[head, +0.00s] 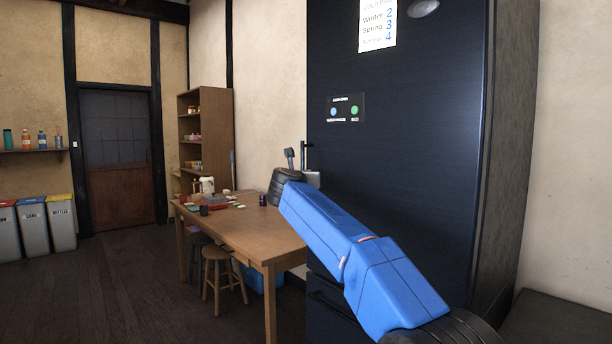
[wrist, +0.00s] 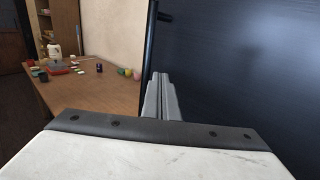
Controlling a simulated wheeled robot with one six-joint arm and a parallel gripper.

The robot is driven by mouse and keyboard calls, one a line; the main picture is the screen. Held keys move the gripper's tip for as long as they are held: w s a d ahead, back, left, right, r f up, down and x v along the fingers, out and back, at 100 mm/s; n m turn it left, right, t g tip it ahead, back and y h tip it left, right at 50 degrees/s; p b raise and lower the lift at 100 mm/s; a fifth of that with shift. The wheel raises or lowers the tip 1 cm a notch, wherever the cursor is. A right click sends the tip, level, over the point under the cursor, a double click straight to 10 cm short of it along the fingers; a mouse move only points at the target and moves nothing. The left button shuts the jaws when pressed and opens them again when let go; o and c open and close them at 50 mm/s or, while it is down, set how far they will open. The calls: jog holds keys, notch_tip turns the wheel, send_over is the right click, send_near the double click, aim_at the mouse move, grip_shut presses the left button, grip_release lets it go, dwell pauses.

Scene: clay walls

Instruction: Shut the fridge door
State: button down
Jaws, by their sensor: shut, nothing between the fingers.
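The fridge is tall and dark blue-black, with its door (head: 400,170) filling the right of the head view. The same dark door (wrist: 240,70) fills the right of the wrist view. A dark upright handle (head: 304,157) is at the door's left edge, and it also shows in the wrist view (wrist: 149,40). My gripper (head: 289,156) is by that left edge, partly hidden behind my blue arm. In the wrist view its fingers (wrist: 161,92) are together and empty, beside the handle. I cannot tell whether they touch the door, or how far it stands open.
A wooden table (head: 240,222) with small items stands left of the fridge, close to my gripper. A stool (head: 219,272) is partly under it. A shelf unit (head: 204,130) stands behind. Bins (head: 36,228) line the left wall. The floor (head: 110,290) at left is clear.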

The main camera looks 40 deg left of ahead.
jog(key=s+a, duration=0.1)
jog(key=s, duration=0.9)
jog(key=shift+s+a, duration=0.2)
jog(key=shift+a, duration=0.2)
